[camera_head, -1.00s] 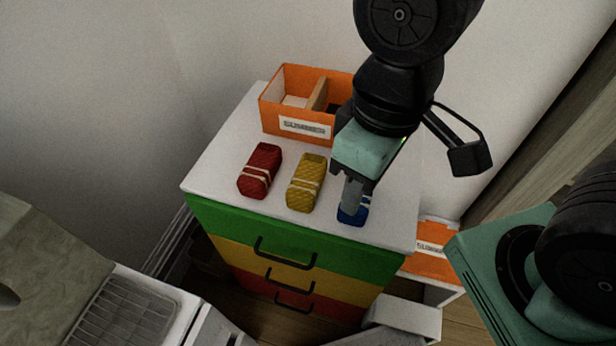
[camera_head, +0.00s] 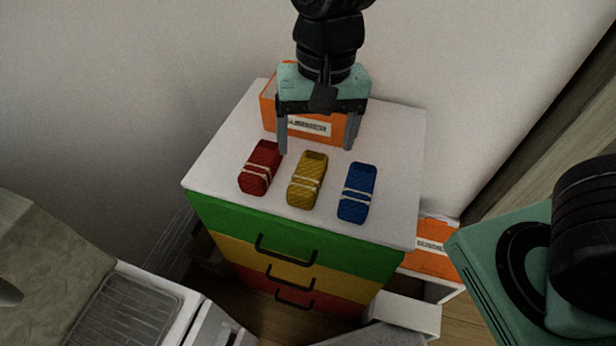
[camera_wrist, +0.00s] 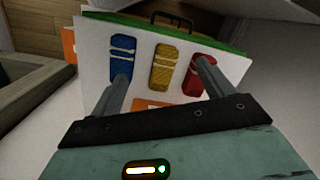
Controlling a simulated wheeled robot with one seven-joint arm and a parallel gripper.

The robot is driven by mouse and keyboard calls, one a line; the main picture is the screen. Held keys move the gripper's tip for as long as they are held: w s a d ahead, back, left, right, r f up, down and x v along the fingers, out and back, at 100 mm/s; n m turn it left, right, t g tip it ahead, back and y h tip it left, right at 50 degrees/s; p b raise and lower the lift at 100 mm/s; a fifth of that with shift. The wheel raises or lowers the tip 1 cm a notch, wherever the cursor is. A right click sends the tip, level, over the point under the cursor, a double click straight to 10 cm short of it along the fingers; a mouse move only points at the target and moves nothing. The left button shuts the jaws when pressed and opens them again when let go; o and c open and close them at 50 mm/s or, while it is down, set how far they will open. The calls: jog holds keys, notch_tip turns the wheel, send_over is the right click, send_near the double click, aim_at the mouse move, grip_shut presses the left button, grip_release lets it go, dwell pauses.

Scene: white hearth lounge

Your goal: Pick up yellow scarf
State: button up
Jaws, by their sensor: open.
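The yellow scarf (camera_head: 307,181) is a rolled bundle with pale bands, lying on the white top of a drawer cabinet (camera_head: 222,165). It lies between the red scarf (camera_head: 260,168) and the blue scarf (camera_head: 357,193). My gripper (camera_head: 316,150) is open and empty, above the cabinet top just behind the yellow scarf, its fingers spread wide to left and right. In the wrist view the yellow scarf (camera_wrist: 165,65) shows between the two fingers, beyond their tips; the blue scarf (camera_wrist: 122,60) and red scarf (camera_wrist: 200,72) are partly covered by the fingers.
An orange labelled box (camera_head: 269,112) stands at the back of the cabinet top, partly hidden behind my gripper. Another orange box (camera_head: 432,262) sits low at the right of the cabinet. Walls rise behind. The cabinet's front edge is clear.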

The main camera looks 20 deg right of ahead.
aim_at(308, 172)
jog(key=w+f+m+h, duration=0.1)
jog(key=w+f+m, duration=0.1)
jog(key=w+m, duration=0.4)
jog(key=shift+n+t, duration=0.3)
jog(key=shift+t, duration=0.1)
jog(key=f, duration=0.4)
jog(key=w+f, duration=0.1)
jog(key=f, duration=0.6)
jog(key=shift+w+d+f, duration=0.15)
jog(key=shift+d+f, duration=0.15)
jog(key=shift+f, duration=2.7)
jog(key=c, duration=1.1)
